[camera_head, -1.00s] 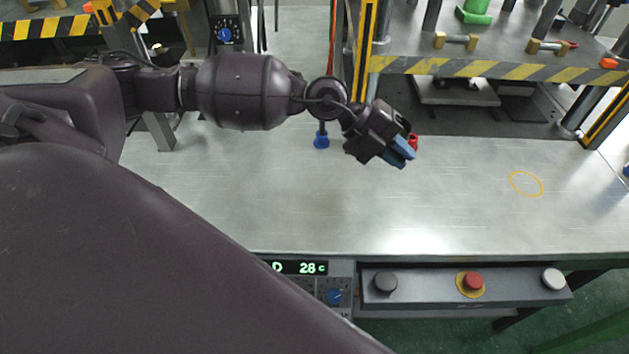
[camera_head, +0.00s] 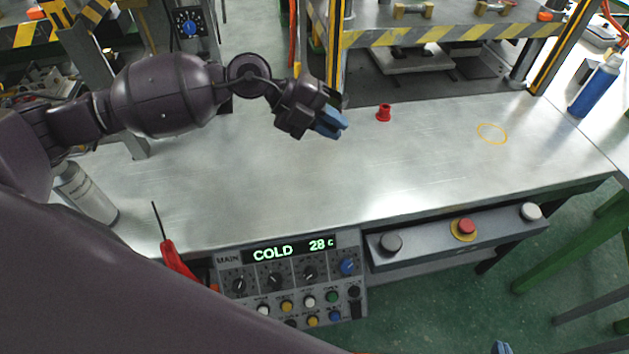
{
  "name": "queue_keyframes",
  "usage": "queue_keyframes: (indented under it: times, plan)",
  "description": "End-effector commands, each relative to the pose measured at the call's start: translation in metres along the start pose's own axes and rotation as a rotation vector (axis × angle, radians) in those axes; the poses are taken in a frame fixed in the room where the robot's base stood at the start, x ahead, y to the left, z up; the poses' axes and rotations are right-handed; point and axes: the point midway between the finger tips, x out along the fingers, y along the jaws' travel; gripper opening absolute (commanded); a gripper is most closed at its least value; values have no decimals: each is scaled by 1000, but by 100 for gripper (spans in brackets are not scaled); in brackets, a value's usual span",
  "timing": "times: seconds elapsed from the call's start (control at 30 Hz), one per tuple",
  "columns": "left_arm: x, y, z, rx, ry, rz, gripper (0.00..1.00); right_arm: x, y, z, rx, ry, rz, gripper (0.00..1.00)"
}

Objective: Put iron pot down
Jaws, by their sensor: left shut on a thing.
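My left gripper (camera_head: 333,122) reaches in from the left, with blue fingertips pointing right and down over the metal table (camera_head: 400,180). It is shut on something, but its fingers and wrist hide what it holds. I cannot make out an iron pot. A small red flanged piece (camera_head: 384,112) stands on the table to the right of the fingertips, apart from them. A blue tip at the bottom edge looks like my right gripper (camera_head: 501,348); too little shows to tell its state.
A yellow ring mark (camera_head: 492,133) lies on clear tabletop at right. A striped press frame (camera_head: 430,36) stands behind. A control panel (camera_head: 290,280) reading COLD 28 and a button box (camera_head: 455,240) line the front edge. A spray can (camera_head: 85,192) and red-handled tool (camera_head: 177,262) are at left.

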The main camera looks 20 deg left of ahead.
Motion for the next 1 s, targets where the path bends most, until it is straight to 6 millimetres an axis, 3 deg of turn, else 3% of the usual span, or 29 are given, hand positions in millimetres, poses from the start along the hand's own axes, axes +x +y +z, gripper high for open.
queue_keyframes:
  times: [0.17,0.7,1.0]
  plan:
    - [10,17,3,-4,-2,-2,0,1,0,0,0,1,0,0]
    - [70,113,28,-7,-2,-2,0,10,-2,14,-1,-4,-1,0]
    - [83,134,33,-2,-2,-2,0,8,-2,26,0,-22,0,0]
